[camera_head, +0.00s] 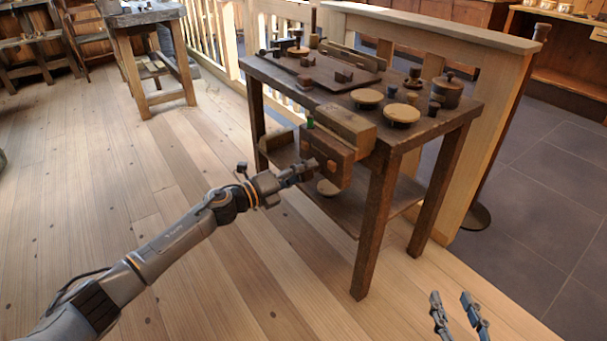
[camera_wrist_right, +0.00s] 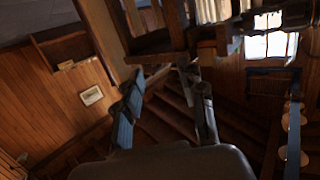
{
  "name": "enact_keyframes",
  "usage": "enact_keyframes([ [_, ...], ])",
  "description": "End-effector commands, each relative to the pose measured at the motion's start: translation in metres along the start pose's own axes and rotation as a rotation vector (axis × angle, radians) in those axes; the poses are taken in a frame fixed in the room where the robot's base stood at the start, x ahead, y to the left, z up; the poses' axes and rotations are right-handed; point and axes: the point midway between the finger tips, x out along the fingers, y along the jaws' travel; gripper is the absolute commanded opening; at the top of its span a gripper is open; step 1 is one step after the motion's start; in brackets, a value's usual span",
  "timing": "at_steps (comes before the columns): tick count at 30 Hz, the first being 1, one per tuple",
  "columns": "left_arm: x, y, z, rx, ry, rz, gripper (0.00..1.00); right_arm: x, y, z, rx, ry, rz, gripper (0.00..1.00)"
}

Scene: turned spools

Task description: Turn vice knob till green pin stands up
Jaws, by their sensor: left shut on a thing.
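The wooden vice (camera_head: 328,158) is on the near left end of the dark workbench, with a lighter block behind its front jaw. A small green pin (camera_head: 310,122) shows at the vice's upper left edge; it is too small to tell how far it stands up. My left gripper (camera_head: 304,170) reaches in from the left and is shut on the vice knob at the front face. The knob is mostly hidden by the fingers. My right gripper (camera_head: 459,308) is open and empty, low at the bottom right, away from the bench; its spread fingers also show in the right wrist view (camera_wrist_right: 165,108).
The workbench (camera_head: 455,112) carries round wooden discs (camera_head: 367,97), a lidded pot (camera_head: 447,92), a flat board (camera_head: 342,70) and small spools. A wooden railing (camera_head: 430,30) stands close behind it. Open plank floor (camera_head: 150,190) lies to the left.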

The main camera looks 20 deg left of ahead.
Motion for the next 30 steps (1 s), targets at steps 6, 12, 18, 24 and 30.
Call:
enact_keyframes([
  [6, -0.002, 0.006, -0.005, 0.100, 0.010, 0.009, 0.12, 0.002, -0.003, -0.017, 0.001, 0.096, -0.006, 0.40],
  [12, -0.002, 0.006, -0.005, 0.145, 0.010, 0.009, 0.12, 0.002, -0.004, -0.025, 0.002, 0.138, -0.008, 0.40],
  [18, -0.002, 0.006, -0.005, 0.156, 0.011, 0.010, 0.11, 0.002, -0.004, -0.027, 0.002, 0.149, -0.009, 0.40],
  [24, -0.002, 0.006, -0.005, 0.155, 0.011, 0.010, 0.11, 0.002, -0.004, -0.027, 0.002, 0.149, -0.009, 0.40],
  [30, -0.002, 0.005, -0.004, 0.155, 0.008, 0.009, 0.66, 0.002, -0.004, -0.027, 0.002, 0.149, -0.009, 0.40],
])
